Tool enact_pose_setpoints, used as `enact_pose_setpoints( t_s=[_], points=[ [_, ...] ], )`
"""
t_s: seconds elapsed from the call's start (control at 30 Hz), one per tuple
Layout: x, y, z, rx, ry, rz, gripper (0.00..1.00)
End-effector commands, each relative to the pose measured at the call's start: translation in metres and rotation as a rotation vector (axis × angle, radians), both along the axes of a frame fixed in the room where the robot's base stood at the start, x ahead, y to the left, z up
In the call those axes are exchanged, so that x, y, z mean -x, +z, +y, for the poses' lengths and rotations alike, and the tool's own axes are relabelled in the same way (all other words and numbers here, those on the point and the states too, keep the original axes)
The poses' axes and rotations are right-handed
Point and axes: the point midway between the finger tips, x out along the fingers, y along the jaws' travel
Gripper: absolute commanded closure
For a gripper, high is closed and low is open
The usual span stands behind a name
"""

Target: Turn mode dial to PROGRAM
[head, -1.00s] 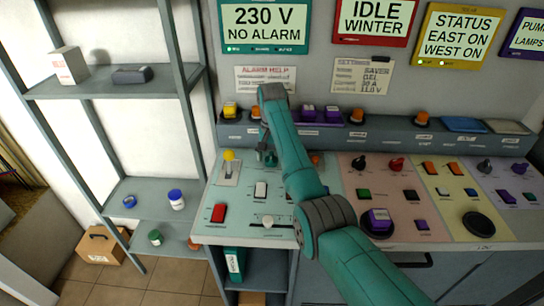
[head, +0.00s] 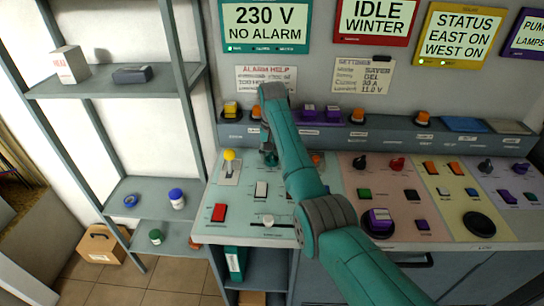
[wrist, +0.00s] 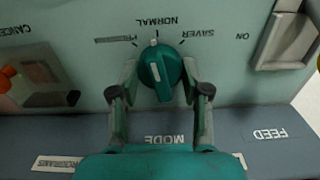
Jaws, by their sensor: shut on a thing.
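The teal mode dial (wrist: 160,72) sits on the pale green panel in the wrist view. The labels appear upside down there: NORMAL above the dial, SAVER at upper right, and a small label at upper left that I cannot read clearly. The dial's white line points up, slightly left, toward the NORMAL side. My gripper (wrist: 161,75) has one finger on each side of the dial and is shut on it.
A raised ledge (head: 390,133) with buttons runs behind. The display (head: 264,24) reads 230 V NO ALARM.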

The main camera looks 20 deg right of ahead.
Motion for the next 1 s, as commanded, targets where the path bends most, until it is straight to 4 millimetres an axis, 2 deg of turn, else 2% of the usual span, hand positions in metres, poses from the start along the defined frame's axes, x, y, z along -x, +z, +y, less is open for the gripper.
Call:
enact_pose_setpoints(
  t_s=[0.6,1.0],
  points=[
    [0.0,-0.0001,0.0012,0.0,0.486,0.001,0.88],
    [0.0,-0.0001,0.0014,0.0,0.62,0.001,0.88]
  ],
)
